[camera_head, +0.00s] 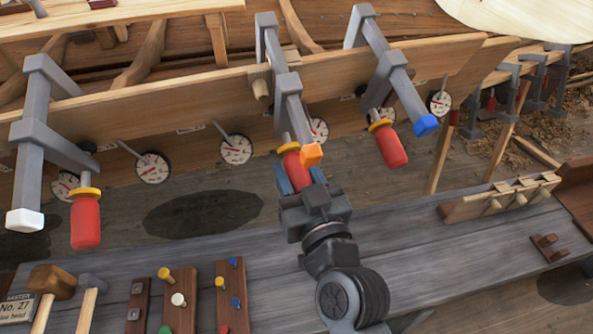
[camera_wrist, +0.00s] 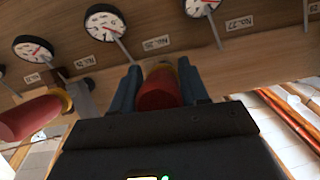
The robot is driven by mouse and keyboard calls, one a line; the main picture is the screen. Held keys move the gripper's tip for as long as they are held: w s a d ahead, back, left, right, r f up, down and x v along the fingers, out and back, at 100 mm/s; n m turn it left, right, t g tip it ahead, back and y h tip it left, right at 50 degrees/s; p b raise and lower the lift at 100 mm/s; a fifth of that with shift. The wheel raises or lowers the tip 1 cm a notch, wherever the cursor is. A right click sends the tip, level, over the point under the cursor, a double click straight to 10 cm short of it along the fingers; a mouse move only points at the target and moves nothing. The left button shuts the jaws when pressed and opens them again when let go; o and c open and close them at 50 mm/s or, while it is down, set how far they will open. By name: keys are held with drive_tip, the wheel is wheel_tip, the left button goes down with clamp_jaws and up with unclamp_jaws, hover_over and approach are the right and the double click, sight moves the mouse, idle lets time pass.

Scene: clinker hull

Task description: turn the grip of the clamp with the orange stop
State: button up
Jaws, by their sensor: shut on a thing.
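The clamp with the orange stop (camera_head: 311,153) is the middle one of three grey clamps on the plank. Its red grip (camera_head: 297,170) has a yellow collar and hangs below the clamp arm. My gripper (camera_head: 299,182) is shut on this grip, with a blue finger on each side. In the wrist view the red grip (camera_wrist: 158,90) sits between the two fingers (camera_wrist: 160,92), its yellow collar at the far end. The lower part of the grip is hidden by my gripper in the head view.
A clamp with a white stop (camera_head: 25,220) stands left and one with a blue stop (camera_head: 425,125) right, each with a red grip. Round dials (camera_head: 236,149) line the plank. A grey bench (camera_head: 420,240) below bears mallets (camera_head: 50,283) and pegged boards (camera_head: 178,300).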

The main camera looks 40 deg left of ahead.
drive_tip(key=shift+f+b, duration=0.15)
drive_tip(key=shift+b, duration=0.35)
drive_tip(key=shift+m+g+b, duration=0.3)
drive_tip(key=shift+b, duration=0.05)
drive_tip(key=m+g+y+b, duration=0.1)
drive_tip(key=b, duration=0.2)
drive_tip(key=shift+f+m+y+b, duration=0.1)
drive_tip(key=shift+m+y+b, duration=0.2)
drive_tip(key=shift+b, duration=0.05)
drive_tip(key=shift+s+a+r+m+g+y+b, duration=0.15)
drive_tip(key=shift+m+g+y+b, duration=0.3)
drive_tip(key=shift+m+b, duration=0.5)
drive_tip(key=shift+s+d+r+m+g+y+b, duration=0.15)
drive_tip(key=shift+m+g+y+b, duration=0.3)
drive_tip(key=shift+b, duration=0.75)
drive_tip(key=shift+w+a, duration=0.1)
drive_tip(key=o, duration=1)
drive_tip(key=shift+c, duration=0.2)
drive_tip(key=r+v, duration=0.1)
drive_tip(key=v, duration=0.6)
drive_tip(key=shift+d+f+b, duration=0.35)
drive_tip(key=shift+d+f, duration=0.05)
drive_tip(key=shift+f, duration=0.05)
